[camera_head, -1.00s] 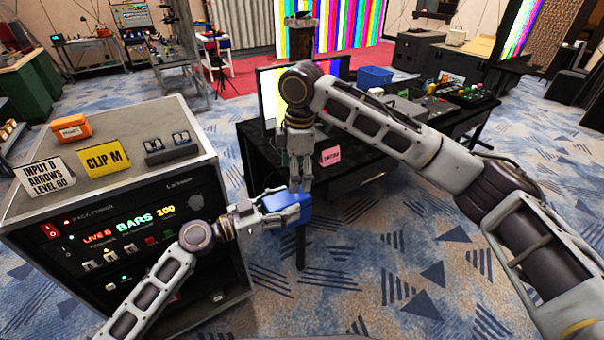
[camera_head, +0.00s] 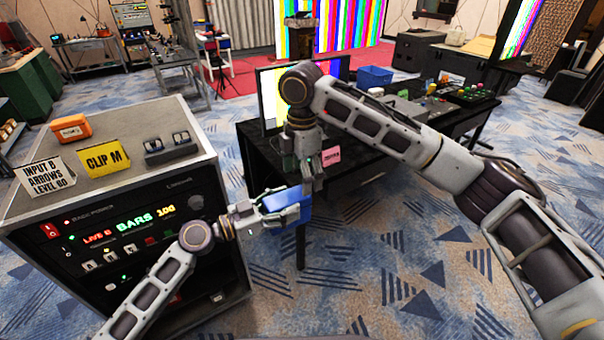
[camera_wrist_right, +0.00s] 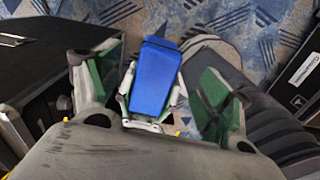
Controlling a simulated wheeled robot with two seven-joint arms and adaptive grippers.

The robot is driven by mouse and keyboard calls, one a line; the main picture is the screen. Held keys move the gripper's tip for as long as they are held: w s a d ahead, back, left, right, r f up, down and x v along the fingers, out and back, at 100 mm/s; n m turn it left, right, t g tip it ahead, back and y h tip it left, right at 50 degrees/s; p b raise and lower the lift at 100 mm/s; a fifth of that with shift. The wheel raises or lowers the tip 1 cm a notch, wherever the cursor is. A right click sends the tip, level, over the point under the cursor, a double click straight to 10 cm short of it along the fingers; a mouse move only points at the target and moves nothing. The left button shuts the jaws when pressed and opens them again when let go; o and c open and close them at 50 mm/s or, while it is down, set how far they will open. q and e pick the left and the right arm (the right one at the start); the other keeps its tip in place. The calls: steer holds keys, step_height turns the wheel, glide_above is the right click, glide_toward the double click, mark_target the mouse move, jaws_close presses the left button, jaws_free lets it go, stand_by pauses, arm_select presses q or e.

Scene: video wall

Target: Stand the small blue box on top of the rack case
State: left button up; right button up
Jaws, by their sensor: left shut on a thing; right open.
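The small blue box (camera_head: 290,212) is in the air to the right of the rack case (camera_head: 150,186), beside its upper right edge. My left gripper (camera_head: 277,205) is shut on the box, reaching it from the left. My right gripper (camera_head: 305,182) points down just above the box and is open. In the right wrist view the box (camera_wrist_right: 155,78) shows between the spread green-padded fingers of my right gripper (camera_wrist_right: 156,88), with gaps on both sides. The left gripper's fingers (camera_wrist_right: 125,95) flank the box there.
The case top carries an orange box (camera_head: 71,128), a "CLIP M" sign (camera_head: 104,159), a lettered white sign (camera_head: 46,176) and a small dark device (camera_head: 167,148). Its front right top is bare. A black desk (camera_head: 262,165) with a monitor and a pink card (camera_head: 331,154) stands behind the grippers.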

mark_target(302, 207)
steer(key=shift+f, duration=5.95)
steer(key=c, duration=1)
arm_select(q)
steer(key=o, duration=1.4)
arm_select(e)
steer(key=shift+c, duration=0.2)
arm_select(q)
steer(key=shift+o, duration=0.2)
steer(key=shift+a, duration=0.15)
steer(key=v, duration=1.1)
steer(key=shift+s+a, duration=0.2)
steer(key=shift+a, duration=0.1)
arm_select(e)
steer(key=shift+c, duration=0.2)
